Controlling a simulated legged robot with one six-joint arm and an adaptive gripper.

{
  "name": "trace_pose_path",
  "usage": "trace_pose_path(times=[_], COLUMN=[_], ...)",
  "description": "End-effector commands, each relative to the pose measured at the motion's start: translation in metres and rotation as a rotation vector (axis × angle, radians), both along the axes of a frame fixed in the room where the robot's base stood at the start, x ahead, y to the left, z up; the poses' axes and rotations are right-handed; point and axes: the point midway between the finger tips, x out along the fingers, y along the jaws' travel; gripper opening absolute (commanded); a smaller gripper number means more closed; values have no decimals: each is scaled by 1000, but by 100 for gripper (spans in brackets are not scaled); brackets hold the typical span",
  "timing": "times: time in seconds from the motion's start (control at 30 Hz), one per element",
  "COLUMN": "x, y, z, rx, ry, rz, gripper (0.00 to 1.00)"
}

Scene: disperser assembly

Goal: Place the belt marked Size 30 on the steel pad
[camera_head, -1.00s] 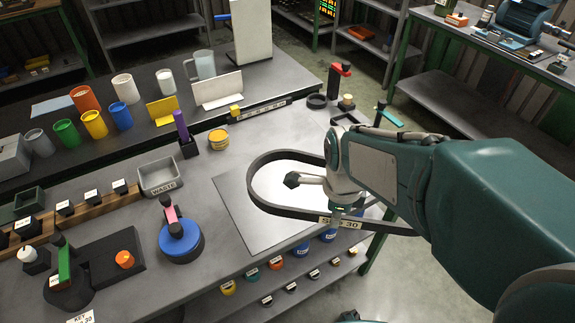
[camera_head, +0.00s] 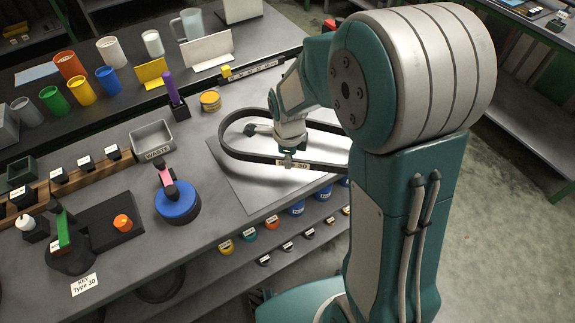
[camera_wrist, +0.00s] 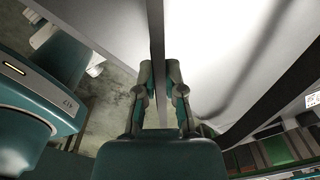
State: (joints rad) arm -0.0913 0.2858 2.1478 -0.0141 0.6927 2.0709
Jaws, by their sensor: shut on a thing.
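The dark belt (camera_head: 245,153) is a long oval loop with a pale label ending in "30" on its near side in the head view. My gripper (camera_head: 288,158) is shut on the belt's near side by the label. In the wrist view my fingers (camera_wrist: 159,72) pinch the belt's thin band (camera_wrist: 157,38) between them. The square light steel pad (camera_head: 250,193) lies on the bench beneath the belt. The belt's right end is partly hidden behind my arm. I cannot tell whether the belt touches the pad.
A blue round device (camera_head: 178,203) and a grey waste bin (camera_head: 152,137) stand left of the pad. A yellow tin (camera_head: 210,101) and a purple-handled tool (camera_head: 171,90) are behind it. Colored cups line the back. A shelf with small jars (camera_head: 272,223) runs below the bench's front edge.

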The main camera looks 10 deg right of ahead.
Motion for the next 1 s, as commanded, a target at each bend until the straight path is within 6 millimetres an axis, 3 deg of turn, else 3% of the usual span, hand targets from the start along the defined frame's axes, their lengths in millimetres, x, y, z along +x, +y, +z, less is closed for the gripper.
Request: trace_pose_path(times=[0.27, 0.57, 0.67, 1.0], x=[4, 4, 4, 4], y=[2, 2, 2, 2], z=[-34, -37, -37, -37], rx=[0, 0, 0, 0], ry=[2, -1, 0, 0], rz=[0, 1, 0, 1], gripper=[0, 0, 44, 47])
